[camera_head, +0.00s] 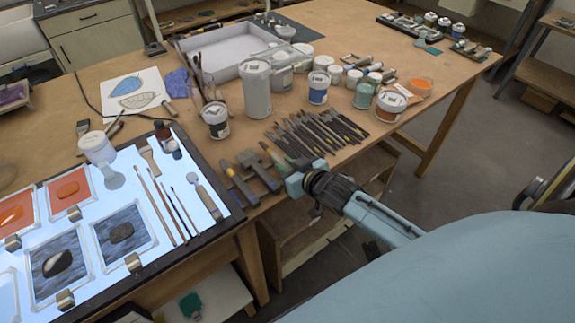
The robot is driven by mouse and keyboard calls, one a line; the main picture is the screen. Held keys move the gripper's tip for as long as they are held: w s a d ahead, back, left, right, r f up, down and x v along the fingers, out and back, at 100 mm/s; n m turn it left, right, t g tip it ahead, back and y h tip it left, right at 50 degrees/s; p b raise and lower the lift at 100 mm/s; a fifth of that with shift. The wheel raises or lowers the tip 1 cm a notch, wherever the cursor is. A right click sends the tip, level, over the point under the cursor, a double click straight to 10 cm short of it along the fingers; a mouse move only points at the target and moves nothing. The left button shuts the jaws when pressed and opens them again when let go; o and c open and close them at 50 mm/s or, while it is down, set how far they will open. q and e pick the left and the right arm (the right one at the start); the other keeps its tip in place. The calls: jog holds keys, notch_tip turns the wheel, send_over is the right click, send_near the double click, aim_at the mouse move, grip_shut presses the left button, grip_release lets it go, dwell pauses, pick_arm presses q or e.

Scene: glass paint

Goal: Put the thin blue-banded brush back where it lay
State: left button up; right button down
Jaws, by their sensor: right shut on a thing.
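My right gripper (284,184) reaches in from the right and is over the front edge of the wooden table, beside several dark-handled tools. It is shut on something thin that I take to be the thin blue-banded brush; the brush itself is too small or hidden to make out. Several thin brushes (180,208) lie on the lit panel (213,232) to the left of the gripper. I cannot make out a blue band on any of them. My left gripper is not in view.
A row of dark-handled tools (318,133) lies just behind the gripper. Brushes stand upright in a pot (215,118). Bare tabletop shows at the back right.

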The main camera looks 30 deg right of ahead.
jog(key=c, duration=1.2)
grip_release()
jog(key=shift+s, duration=0.1)
jog(key=v, duration=1.3)
jog(key=shift+s, duration=0.1)
jog(key=s+d+f+g+h+b, duration=0.1)
jog(key=s+f+g+b, duration=0.25)
jog(key=f, duration=1.25)
jog(key=s+d+f+g+b, duration=0.15)
jog(key=s+f, duration=0.35)
jog(key=f, duration=1.1)
jog(key=s+a+f+g+b, duration=0.2)
jog(key=s+a+f+g, duration=0.1)
jog(key=s+f, duration=0.8)
jog(key=s+a+f+n+g+b, duration=0.1)
jog(key=s+a+f+g+b, duration=0.2)
jog(key=s+f, duration=0.8)
jog(key=shift+s+a+n+g, duration=0.3)
jog(key=shift+s+a+g, duration=0.4)
jog(key=shift+a, duration=0.15)
